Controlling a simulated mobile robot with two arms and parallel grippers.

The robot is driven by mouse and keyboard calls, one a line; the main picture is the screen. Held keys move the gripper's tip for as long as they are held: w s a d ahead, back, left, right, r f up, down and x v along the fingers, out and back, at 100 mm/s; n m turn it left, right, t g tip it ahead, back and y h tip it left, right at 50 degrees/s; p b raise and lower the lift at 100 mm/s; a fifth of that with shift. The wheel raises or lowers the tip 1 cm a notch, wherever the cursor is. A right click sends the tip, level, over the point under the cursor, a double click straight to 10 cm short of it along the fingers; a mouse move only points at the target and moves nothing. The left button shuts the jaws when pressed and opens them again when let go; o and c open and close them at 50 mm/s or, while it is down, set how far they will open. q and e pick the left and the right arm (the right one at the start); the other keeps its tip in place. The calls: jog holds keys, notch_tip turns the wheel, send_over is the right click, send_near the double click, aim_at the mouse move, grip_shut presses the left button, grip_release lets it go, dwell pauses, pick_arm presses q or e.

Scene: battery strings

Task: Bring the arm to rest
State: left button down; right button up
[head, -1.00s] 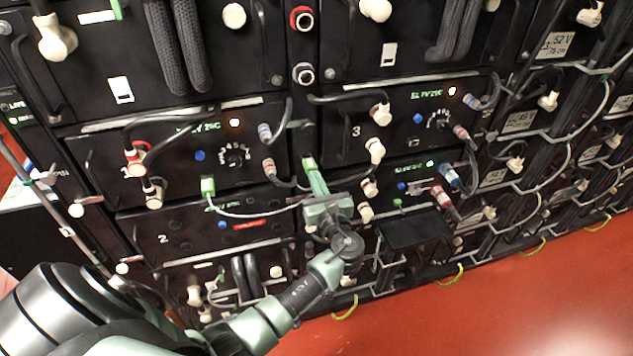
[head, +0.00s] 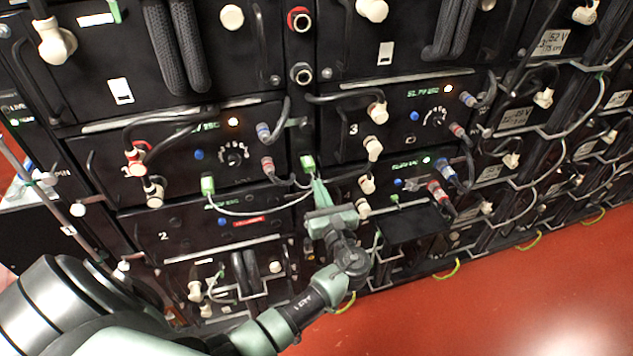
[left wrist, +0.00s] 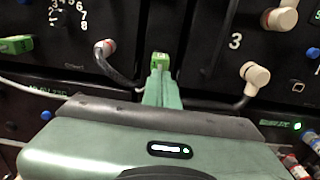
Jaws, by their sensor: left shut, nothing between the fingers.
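My left gripper (head: 318,184) is in front of the battery rack, pointing up at it, with its pale green fingers together and nothing between them. In the left wrist view the shut fingers (left wrist: 160,84) point at a green connector (left wrist: 159,61) just beyond their tips. In the head view that green connector (head: 307,163) sits on the rack between two units, just above the fingertips. A white cable links it with a second green connector (head: 207,186) on the left. I cannot tell whether the fingertips touch the connector. My right gripper is not in view.
Black battery units (head: 200,232) with cables, knobs and cream plugs (head: 372,149) surround the gripper closely. A black ledge (head: 412,224) juts out to its right. The red floor (head: 500,300) in front of the rack is clear.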

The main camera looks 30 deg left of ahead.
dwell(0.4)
pick_arm(q)
jog(key=s+d+f+n+g+h+b, duration=0.1)
jog(key=s+f+n+g+h, duration=0.3)
jog(key=f, duration=0.8)
jog(key=s+d+f+h+b, duration=0.15)
jog(key=s+f, duration=0.35)
jog(key=f, duration=0.7)
jog(key=s+d+f+n+g+h+b, duration=0.1)
jog(key=s+d+f+n+h, duration=0.3)
jog(key=f, duration=0.9)
jog(key=s+d+f+n+g+h+b, duration=0.1)
jog(key=s+f+n, duration=0.4)
jog(key=s, duration=0.7)
jog(key=s+d+f+n+g+h+b, duration=0.1)
jog(key=s+f+n+g, duration=0.2)
jog(key=s+f+n, duration=0.2)
jog(key=s+d+f+n+g+h+b, duration=0.1)
jog(key=s+f+n, duration=0.4)
jog(key=s+f, duration=0.5)
jog(key=s+h+b, duration=0.1)
jog(key=s, duration=0.7)
jog(key=shift+s+f+n+g, duration=0.2)
jog(key=shift+s+n+g, duration=0.2)
